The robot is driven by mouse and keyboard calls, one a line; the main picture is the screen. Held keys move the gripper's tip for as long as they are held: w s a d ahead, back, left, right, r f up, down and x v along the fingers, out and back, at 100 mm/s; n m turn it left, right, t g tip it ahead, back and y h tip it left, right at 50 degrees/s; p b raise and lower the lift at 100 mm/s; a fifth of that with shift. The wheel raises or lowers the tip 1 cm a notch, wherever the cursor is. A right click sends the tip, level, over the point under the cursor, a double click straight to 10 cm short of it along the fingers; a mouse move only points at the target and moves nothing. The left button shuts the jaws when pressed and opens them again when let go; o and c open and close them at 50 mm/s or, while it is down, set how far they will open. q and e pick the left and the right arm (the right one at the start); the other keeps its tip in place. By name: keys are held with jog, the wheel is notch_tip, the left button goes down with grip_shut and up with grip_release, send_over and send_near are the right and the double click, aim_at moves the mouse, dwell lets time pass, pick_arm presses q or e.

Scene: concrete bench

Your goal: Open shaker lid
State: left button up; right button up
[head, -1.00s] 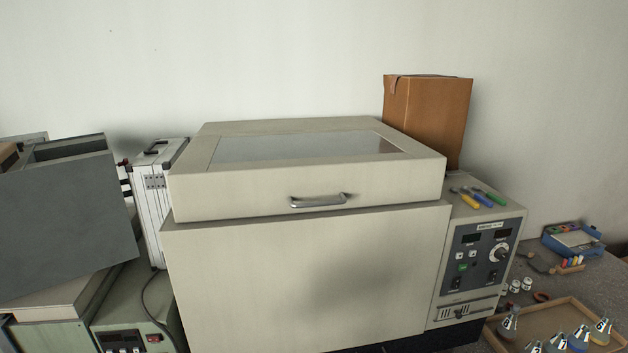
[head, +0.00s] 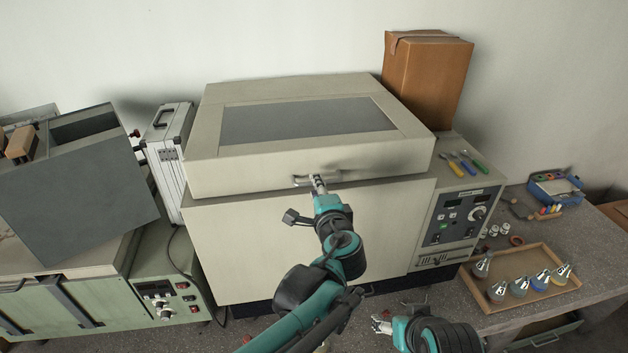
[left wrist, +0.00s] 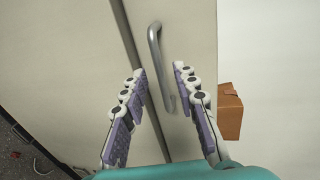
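The shaker is a large cream box whose lid (head: 210,165), with a dark window (head: 305,121), lies closed on the body (head: 300,240). A silver bar handle (head: 300,182) is on the lid's front face. My left gripper (head: 318,182) is at the handle, partly covering its right part. In the left wrist view the handle (left wrist: 153,45) runs down into the gap between the two spread fingers of my left gripper (left wrist: 158,70). The fingers are open and show a gap on both sides of the bar. My right gripper (head: 381,325) is low in front, small and partly visible; its opening is unclear.
A control panel (head: 459,215) and several coloured tools are right of the lid. A cardboard box (head: 428,75) stands behind it. A tray (head: 566,290) with flasks lies on the bench at right. A silver case (head: 172,160) stands close to the shaker's left side.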

pick_arm(q)
jog(key=x, duration=0.3)
jog(key=shift+w, duration=0.15)
grip_shut()
